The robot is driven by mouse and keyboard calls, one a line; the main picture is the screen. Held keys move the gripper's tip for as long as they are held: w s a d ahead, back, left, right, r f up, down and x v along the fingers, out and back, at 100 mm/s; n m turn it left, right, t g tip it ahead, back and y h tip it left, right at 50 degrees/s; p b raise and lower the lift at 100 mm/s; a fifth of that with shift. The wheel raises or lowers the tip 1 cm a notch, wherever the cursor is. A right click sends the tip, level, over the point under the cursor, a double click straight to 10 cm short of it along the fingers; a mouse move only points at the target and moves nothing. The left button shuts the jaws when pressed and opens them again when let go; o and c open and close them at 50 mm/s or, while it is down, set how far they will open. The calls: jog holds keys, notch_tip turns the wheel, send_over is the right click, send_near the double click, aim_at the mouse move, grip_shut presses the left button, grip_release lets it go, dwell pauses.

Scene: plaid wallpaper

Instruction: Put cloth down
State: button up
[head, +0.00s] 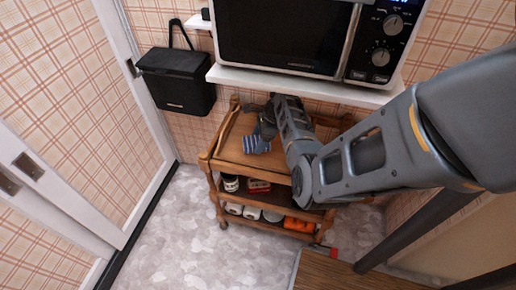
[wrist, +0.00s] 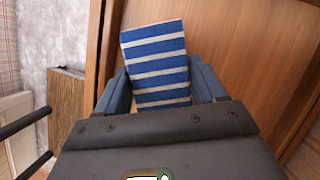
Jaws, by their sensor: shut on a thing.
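The cloth (wrist: 158,62) is blue with white stripes. In the wrist view it sits between the two fingers of my gripper (wrist: 160,90), which are shut on it. In the head view the cloth (head: 257,144) shows small at the end of my arm, over the top of a wooden cart (head: 225,152). My gripper (head: 262,130) is partly hidden there by my own wrist. I cannot tell whether the cloth touches the cart top.
The cart's lower shelves hold several items, including an orange one (head: 299,225). A microwave (head: 290,40) stands on a white shelf (head: 300,83) above the cart. A black box (head: 177,80) hangs on the wall at left. The grey floor (head: 175,240) left of the cart is clear.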

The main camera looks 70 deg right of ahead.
jog(key=shift+w+d+f+b, duration=0.1)
jog(key=shift+w+f+b, duration=0.05)
jog(key=shift+f+b, duration=1.65)
jog(key=shift+f, duration=0.15)
jog(key=o, duration=0.9)
jog(key=shift+o, duration=0.2)
jog(key=shift+p+v, duration=0.35)
jog(key=shift+v, duration=3.6)
